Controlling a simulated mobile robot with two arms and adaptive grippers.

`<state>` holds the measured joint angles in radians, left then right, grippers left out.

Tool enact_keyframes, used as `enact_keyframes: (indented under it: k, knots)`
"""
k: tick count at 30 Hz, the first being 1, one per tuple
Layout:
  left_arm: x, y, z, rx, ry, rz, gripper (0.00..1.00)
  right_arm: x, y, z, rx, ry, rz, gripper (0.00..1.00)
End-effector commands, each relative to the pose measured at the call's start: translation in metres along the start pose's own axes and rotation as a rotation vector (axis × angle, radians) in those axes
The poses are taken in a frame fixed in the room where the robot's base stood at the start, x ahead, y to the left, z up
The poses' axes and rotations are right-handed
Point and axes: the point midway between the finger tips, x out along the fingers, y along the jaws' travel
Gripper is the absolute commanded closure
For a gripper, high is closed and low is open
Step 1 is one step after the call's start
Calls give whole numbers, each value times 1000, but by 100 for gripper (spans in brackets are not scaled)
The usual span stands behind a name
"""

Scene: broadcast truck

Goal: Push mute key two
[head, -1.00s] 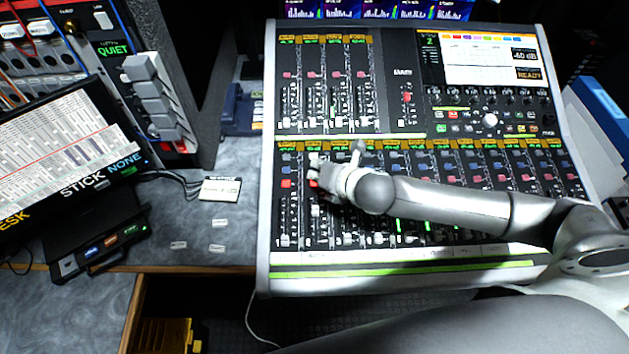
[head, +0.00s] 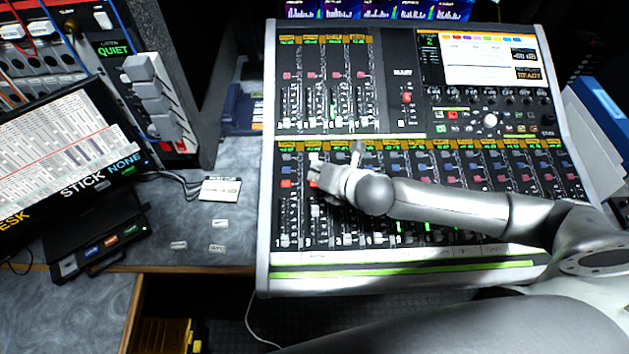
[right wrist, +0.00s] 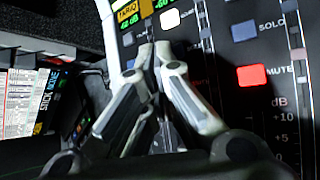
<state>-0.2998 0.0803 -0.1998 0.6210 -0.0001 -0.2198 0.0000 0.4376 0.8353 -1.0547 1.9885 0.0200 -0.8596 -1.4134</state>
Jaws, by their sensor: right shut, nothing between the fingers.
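The mixing desk (head: 262,200) has rows of channel strips with keys. Mute key one (head: 286,184) is lit red at the left end of the lower bank. Red of mute key two (head: 313,184) shows beside it, partly covered by my right gripper (head: 314,168). My right gripper is shut and empty, its fingers low over the second strip. In the right wrist view the closed fingertips (right wrist: 155,50) stand left of a red-lit key marked MUTE (right wrist: 252,76); I cannot tell its channel number. Contact with any key cannot be made out. My left gripper is not in view.
A screen (head: 490,60) is at the desk's upper right. A tilted monitor (head: 55,150) and a black box with lit buttons (head: 100,245) stand on the left. Small labels (head: 218,249) lie on the counter. Faders and knobs crowd the desk around my gripper.

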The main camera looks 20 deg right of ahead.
Motion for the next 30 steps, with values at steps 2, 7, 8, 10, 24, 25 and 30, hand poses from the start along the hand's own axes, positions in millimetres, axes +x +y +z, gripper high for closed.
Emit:
enact_keyframes:
  k: [2, 7, 8, 10, 24, 25, 30]
  knots:
    - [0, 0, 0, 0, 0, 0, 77, 2, -2, -2, 0, 1, -1, 100]
    - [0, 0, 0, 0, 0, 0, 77, 3, -2, -2, 0, 0, 0, 100]
    - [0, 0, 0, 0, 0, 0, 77, 3, -2, -2, 0, 0, 0, 100]
    - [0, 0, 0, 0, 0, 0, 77, 3, -2, -2, 0, 0, 1, 100]
    - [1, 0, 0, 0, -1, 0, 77, 6, -4, -4, -1, 0, 1, 100]
    - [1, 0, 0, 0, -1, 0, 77, 6, -4, -4, -1, 0, 1, 100]
    - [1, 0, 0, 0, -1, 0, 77, 7, -5, -6, -1, 0, 1, 100]
